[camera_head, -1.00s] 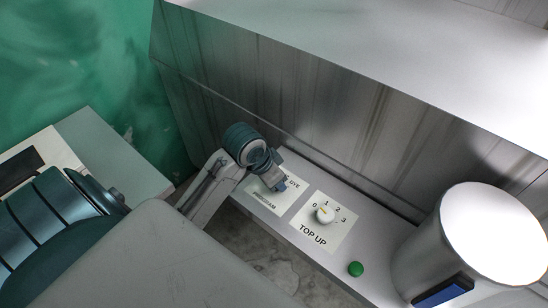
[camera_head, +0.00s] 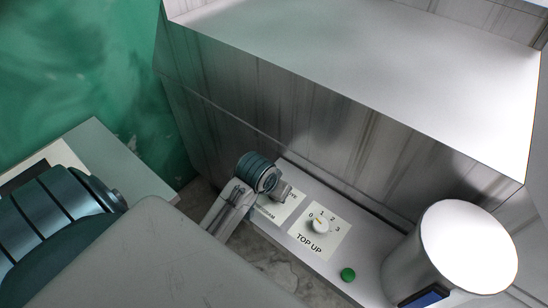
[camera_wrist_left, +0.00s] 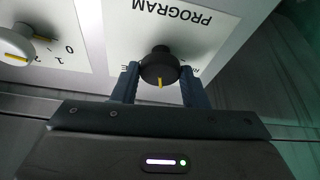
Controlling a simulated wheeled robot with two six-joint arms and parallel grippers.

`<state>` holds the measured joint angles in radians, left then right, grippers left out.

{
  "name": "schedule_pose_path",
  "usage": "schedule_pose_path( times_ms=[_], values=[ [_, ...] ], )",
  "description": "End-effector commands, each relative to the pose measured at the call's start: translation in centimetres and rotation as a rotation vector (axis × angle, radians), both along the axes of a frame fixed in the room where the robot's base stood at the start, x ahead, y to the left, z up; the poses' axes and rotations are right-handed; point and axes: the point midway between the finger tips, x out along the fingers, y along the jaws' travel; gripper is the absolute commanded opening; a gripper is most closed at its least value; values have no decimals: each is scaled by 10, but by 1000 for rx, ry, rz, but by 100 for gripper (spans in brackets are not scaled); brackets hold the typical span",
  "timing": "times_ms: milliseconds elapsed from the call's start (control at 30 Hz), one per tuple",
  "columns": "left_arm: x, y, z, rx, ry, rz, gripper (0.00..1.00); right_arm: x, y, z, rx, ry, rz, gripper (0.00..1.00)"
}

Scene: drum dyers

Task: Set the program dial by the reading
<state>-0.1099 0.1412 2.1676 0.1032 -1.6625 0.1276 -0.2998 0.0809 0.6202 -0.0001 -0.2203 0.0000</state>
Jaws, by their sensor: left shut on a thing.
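The program dial is a dark round knob (camera_wrist_left: 160,67) with a yellow pointer mark, on a white plate (camera_wrist_left: 192,18) lettered PROGRAM. In the left wrist view my left gripper (camera_wrist_left: 159,85) has one finger on each side of the knob and is shut on it. The yellow mark points toward the gripper's palm. Some plate lettering is hidden behind the fingers. In the head view the left gripper (camera_head: 281,191) covers the knob and part of the program plate (camera_head: 270,212). My right gripper is not in view.
Beside it is the TOP UP plate (camera_head: 306,241) with a white knob (camera_head: 320,226), its yellow mark near 1. A green button (camera_head: 348,275) and a metal cylinder (camera_head: 462,245) with a blue panel (camera_head: 424,297) stand right. A dark screen (camera_head: 22,176) is far left, partly hidden.

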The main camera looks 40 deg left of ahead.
Motion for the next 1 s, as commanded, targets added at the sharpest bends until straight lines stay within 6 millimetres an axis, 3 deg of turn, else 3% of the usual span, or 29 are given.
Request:
schedule_pose_path(
  times_ms=[167, 200, 300, 667, 1000],
  values=[
    [0, 0, 0, -1, 0, -1, 17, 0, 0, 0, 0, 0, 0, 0],
    [0, 0, 0, -1, 0, -1, 42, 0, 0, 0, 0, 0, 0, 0],
    [0, 0, 0, -1, 0, -1, 60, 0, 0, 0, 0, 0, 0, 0],
    [-1, 0, 4, 0, -2, -1, 60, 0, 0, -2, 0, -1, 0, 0],
    [-24, -1, 62, 1, -7, -3, 60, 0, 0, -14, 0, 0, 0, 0]
  ],
)
